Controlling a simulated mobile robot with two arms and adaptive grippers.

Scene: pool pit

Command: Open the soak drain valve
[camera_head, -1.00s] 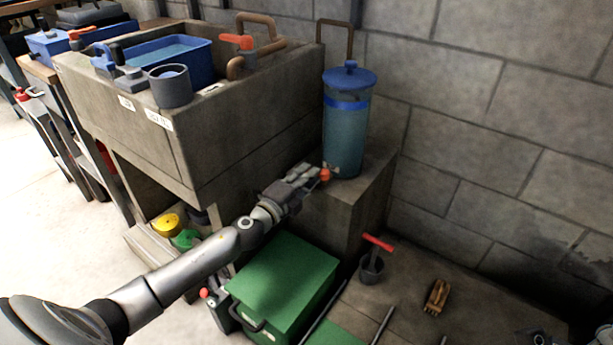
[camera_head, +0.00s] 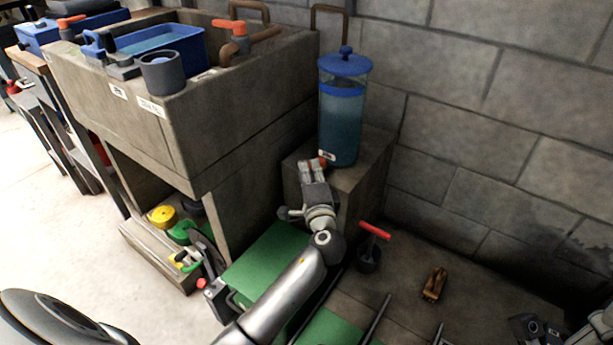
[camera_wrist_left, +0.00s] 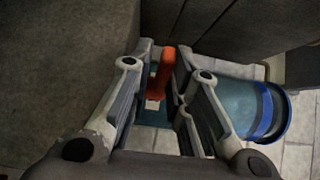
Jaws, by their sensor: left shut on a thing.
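The clear soak cylinder (camera_head: 341,125) with a blue lid and blue water stands on a concrete block. Its small orange-red drain valve handle (camera_head: 323,161) is low on its near side and is mostly covered by my fingers. My left gripper (camera_head: 313,165) is shut on this handle. In the left wrist view the orange handle (camera_wrist_left: 160,76) lies between the fingers of the left gripper (camera_wrist_left: 165,62), and the cylinder (camera_wrist_left: 232,104) is at the right. What looks like my right gripper (camera_head: 535,330) is at the bottom right edge, dark and cut off.
A concrete sink (camera_head: 225,105) with another orange-handled valve (camera_head: 236,27) stands at the left. A green box (camera_head: 268,252) lies below my left arm. A red-handled tool in a dark pot (camera_head: 369,257) and a wooden brush (camera_head: 434,284) are on the floor at right.

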